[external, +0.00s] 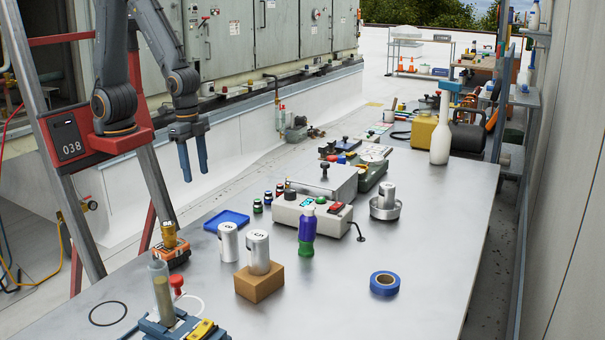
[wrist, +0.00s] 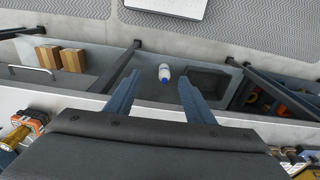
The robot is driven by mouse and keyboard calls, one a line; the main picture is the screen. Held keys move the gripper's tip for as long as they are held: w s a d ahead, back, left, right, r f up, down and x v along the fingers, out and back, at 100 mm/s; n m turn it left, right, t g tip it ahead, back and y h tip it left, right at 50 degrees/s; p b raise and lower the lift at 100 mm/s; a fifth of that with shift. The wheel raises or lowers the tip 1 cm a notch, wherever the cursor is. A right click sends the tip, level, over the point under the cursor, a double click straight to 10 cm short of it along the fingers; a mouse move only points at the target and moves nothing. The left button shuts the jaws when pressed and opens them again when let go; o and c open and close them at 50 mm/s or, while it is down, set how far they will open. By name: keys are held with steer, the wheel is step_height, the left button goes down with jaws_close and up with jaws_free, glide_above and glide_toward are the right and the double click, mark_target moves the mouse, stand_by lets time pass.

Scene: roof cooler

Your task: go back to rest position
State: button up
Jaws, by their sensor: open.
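My gripper (external: 193,160) has two blue fingers and hangs pointing down at the upper left of the external view, beyond the far left edge of the table. It is raised clear of the metal table (external: 440,215) and touches nothing there. In the wrist view my gripper (wrist: 156,95) shows its two fingers spread apart with nothing held between them. A small white bottle with a blue end (wrist: 164,73) lies well below, seen between the fingers.
The table holds cans, including one (external: 258,252) on a brown block (external: 259,283), a purple-green bottle (external: 307,230), a grey control box (external: 312,217), a blue tape roll (external: 384,283) and a blue tray (external: 227,220). A ladder-like frame (external: 60,120) stands beside my arm.

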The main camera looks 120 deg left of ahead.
steer(key=shift+s+a+f, duration=0.1)
steer(key=shift+s+f, duration=0.1)
steer(key=shift+s, duration=0.4)
steer(key=shift+s+f, duration=0.15)
steer(key=shift+s, duration=0.4)
stand_by(0.3)
